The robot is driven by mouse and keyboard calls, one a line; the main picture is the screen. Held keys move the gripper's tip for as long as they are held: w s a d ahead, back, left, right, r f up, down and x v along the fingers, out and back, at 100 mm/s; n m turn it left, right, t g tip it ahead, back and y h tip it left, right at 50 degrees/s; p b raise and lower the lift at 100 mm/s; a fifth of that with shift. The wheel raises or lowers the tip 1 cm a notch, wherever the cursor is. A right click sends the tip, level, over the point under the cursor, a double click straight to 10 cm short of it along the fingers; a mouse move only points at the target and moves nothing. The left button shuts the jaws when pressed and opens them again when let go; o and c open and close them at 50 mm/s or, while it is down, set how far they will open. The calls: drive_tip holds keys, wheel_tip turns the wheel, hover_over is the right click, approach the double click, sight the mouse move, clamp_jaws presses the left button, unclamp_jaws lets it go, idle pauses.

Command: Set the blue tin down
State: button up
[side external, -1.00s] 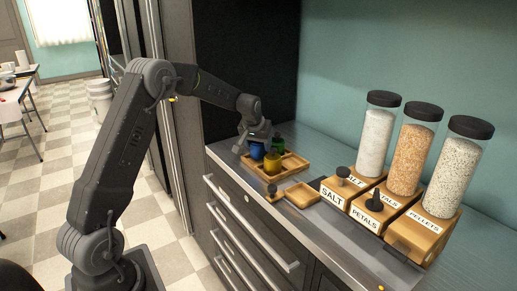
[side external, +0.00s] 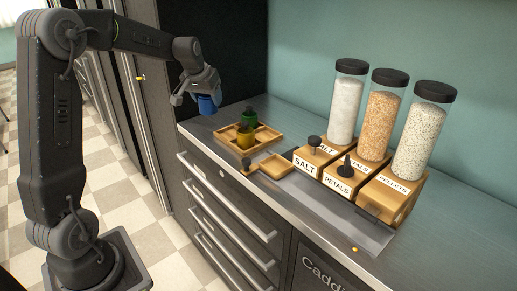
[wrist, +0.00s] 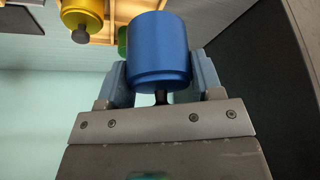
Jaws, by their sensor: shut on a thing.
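The blue tin (side external: 208,104) is held in my gripper (side external: 194,96) in the side external view, raised above the far left end of the counter, to the left of the wooden tray (side external: 262,141). In the wrist view the blue tin (wrist: 159,50) fills the space between the two fingers of my gripper (wrist: 160,85), which are shut on its sides. The tray holds a green tin (side external: 249,118) and a yellow tin (side external: 244,137). The yellow tin (wrist: 82,14) and a sliver of the green tin (wrist: 123,42) also show in the wrist view.
To the right are wooden dispensers labelled SALT (side external: 304,167), PETALS and PELLETS with tall jars. A dark panel stands behind the counter's left end.

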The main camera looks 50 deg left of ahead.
drive_tip(key=d+m+h, duration=0.1)
drive_tip(key=d+m, duration=0.1)
drive_tip(key=d, duration=1.2)
approach(280, 164)
drive_tip(key=shift+w+a+r, duration=0.2)
drive_tip(key=shift+w+a, duration=0.2)
drive_tip(key=shift+w, duration=0.15)
drive_tip(key=shift+w+d+f, duration=0.1)
drive_tip(key=shift+d+f, duration=0.05)
drive_tip(key=shift+f, duration=2)
drive_tip(key=shift+f, duration=0.15)
drive_tip(key=o, duration=1)
drive_tip(key=shift+o, duration=0.2)
